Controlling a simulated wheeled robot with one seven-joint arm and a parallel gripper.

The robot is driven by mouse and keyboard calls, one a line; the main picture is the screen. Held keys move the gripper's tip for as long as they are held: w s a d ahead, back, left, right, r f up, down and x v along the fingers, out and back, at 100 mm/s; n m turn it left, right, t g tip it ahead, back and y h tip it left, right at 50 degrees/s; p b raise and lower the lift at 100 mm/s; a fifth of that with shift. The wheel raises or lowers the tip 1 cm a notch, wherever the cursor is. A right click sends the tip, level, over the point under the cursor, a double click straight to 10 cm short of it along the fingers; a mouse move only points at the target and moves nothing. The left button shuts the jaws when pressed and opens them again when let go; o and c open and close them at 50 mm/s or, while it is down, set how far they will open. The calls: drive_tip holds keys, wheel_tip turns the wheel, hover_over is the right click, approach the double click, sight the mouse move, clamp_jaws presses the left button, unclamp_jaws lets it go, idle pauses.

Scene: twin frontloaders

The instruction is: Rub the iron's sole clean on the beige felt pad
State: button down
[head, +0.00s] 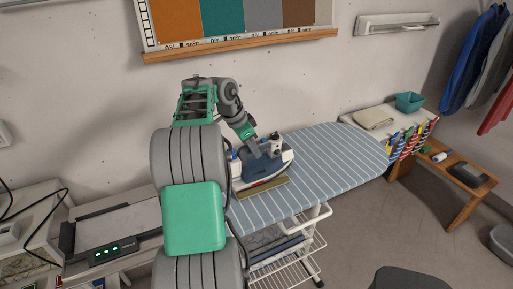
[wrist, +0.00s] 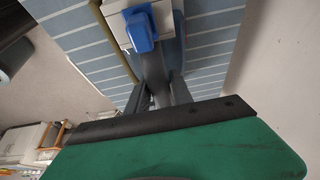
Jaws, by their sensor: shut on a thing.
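The iron (head: 285,157), with a blue and pale body, is over the striped ironing board (head: 335,150). My gripper (head: 256,150) is shut on the iron's handle from above. In the wrist view, my gripper's fingers (wrist: 160,98) close on the dark handle, with the iron's blue part (wrist: 141,30) beyond them. A flat olive-beige pad (head: 265,190) lies on the board at the iron's near side, partly covered by it. Its edge shows beside the iron in the wrist view (wrist: 101,18). The sole is hidden, and I cannot tell whether it touches the pad.
A folded beige cloth (head: 374,118) and a teal bowl (head: 410,101) are on a white surface at the right. A wooden bench (head: 463,195) stands beyond. A wire rack (head: 285,262) is under the board. The board's right part is clear.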

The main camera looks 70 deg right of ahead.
sight(229, 156)
drive_tip(key=w+a, duration=0.6)
drive_tip(key=shift+b, duration=0.4)
drive_tip(key=shift+s+d+r+p, duration=0.1)
drive_tip(key=shift+s+d+p, duration=0.9)
drive_tip(key=shift+s+d, duration=2.7)
drive_tip(key=w+a, duration=0.3)
drive_tip(key=w+a+b, duration=0.1)
drive_tip(key=w+a, duration=0.3)
drive_tip(key=shift+w+a, duration=0.2)
drive_tip(key=shift+w, duration=0.05)
drive_tip(key=shift+s+d, duration=0.1)
drive_tip(key=s+d+p, duration=0.1)
drive_tip(key=s+d, duration=0.6)
drive_tip(key=shift+s+d, duration=0.1)
drive_tip(key=shift+s, duration=0.05)
drive_tip(key=shift+w+a+b, duration=0.5)
drive_tip(key=shift+w+a, duration=3.2)
